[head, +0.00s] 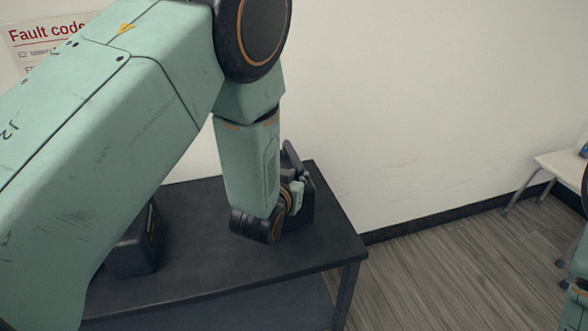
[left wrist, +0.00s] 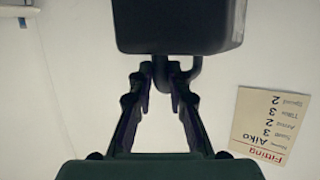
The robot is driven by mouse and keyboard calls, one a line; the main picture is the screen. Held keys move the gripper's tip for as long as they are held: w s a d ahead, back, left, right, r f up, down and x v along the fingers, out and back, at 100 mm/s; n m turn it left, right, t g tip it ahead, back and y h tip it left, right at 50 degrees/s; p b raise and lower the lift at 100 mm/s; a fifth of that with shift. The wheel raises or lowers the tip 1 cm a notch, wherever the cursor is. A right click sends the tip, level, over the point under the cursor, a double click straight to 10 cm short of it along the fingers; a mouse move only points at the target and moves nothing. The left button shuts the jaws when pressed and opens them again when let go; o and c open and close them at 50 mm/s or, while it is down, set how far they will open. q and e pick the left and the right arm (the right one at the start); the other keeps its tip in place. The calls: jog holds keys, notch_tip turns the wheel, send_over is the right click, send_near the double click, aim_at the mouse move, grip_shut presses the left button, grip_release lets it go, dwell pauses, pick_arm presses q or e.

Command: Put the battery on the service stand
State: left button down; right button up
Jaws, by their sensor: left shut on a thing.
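My left gripper (head: 294,190) reaches down over the right part of a dark table (head: 215,268). I cannot tell whether this table is the service stand. In the left wrist view, my left gripper (left wrist: 161,85) is shut on the loop handle of a black block, the battery (left wrist: 180,25). In the head view the battery (head: 308,207) is upright near the table's far right corner, partly hidden by my wrist. Whether its base touches the top is hard to tell. Only a sliver of my right arm shows at the right edge; its gripper is out of view.
Another black block (head: 137,248) stands on the table's left part, half hidden by my left arm. A white wall rises behind the table. A pale bench (head: 562,164) stands at the right, with open wood-look floor (head: 430,265) between. The table's front middle is clear.

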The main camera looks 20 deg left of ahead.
pick_arm(q)
jog(key=shift+f, duration=0.4)
jog(key=shift+w+f+b, duration=0.2)
jog(key=shift+f+b, duration=0.4)
jog(key=shift+f, duration=0.85)
jog(key=shift+s+r, duration=0.1)
jog(key=shift+s, duration=0.05)
jog(key=c, duration=1.7)
grip_release()
jog(key=shift+s+f, duration=0.15)
jog(key=shift+f, duration=0.2)
jog(key=shift+c, duration=0.2)
jog(key=o, duration=0.5)
jog(key=shift+c, duration=0.2)
jog(key=shift+r, duration=0.15)
